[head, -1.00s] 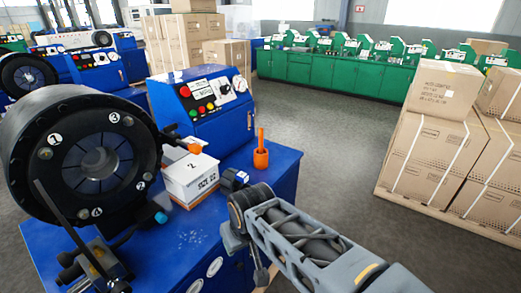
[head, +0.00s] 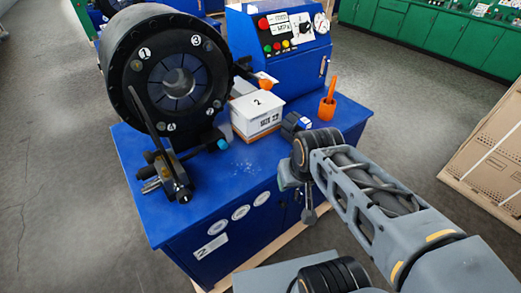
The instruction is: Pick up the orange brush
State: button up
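An orange brush (head: 332,87) stands in a small orange cup (head: 327,109) on the blue machine table, near its right corner. Its handle points up with a slight lean; its lower end is hidden in the cup. My arm reaches in from the lower right, and its bent joint lies in front of and below the cup in the picture. A small grey part at the arm's end (head: 308,214) hangs in front of the table's side; its fingers cannot be made out, so I cannot tell whether my gripper is open. Nothing is seen touching the brush.
A white box (head: 256,114) marked 2 lies left of the cup. A large black crimper head (head: 170,80) stands at the left, a blue control box (head: 280,40) behind. Cardboard boxes (head: 495,150) stand at the right. Grey floor (head: 400,100) is open between.

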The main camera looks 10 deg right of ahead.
aim_at(333, 82)
jog(key=z, duration=2.05)
jog(key=i, duration=1.35)
jog(key=u, duration=1.95)
